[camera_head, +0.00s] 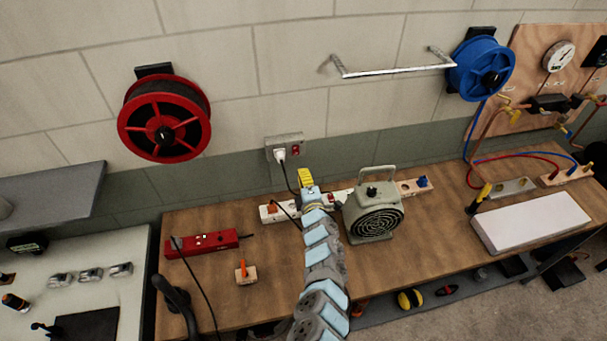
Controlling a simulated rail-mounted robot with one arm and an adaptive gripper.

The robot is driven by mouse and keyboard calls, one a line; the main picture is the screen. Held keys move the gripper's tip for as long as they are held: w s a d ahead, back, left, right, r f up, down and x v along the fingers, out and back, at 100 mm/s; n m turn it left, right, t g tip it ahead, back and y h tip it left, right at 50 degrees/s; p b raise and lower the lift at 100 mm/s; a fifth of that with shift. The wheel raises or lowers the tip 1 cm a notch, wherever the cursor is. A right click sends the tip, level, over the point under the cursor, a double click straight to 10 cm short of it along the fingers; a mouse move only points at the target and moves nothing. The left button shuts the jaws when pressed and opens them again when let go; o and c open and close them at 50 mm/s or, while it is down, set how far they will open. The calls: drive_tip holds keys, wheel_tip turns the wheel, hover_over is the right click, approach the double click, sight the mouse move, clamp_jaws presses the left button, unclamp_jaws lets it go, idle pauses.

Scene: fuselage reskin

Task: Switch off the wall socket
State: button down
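The wall socket (284,138) is a grey box on the wall above the back of the bench. A white plug (280,155) sits in its left side, with a dark cable hanging down. A small red switch (295,150) is on its right side; its on or off position is too small to tell. My gripper (305,176), with yellow fingers, is just below and slightly right of the socket in the picture. It appears apart from the socket. Whether its fingers are open or shut is not clear. My arm hides part of the bench and the white power strip (272,212).
A grey-green heater (375,213) stands close right of my arm. A red power strip (207,243) and a small wooden block with an orange handle (245,274) lie to the left. A red reel (164,118) and a metal rail (392,70) project from the wall.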

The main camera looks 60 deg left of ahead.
drive_tip(key=shift+s+d+r, duration=0.1)
drive_tip(key=shift+s+d, duration=0.05)
drive_tip(key=shift+d, duration=0.15)
idle(0.6)
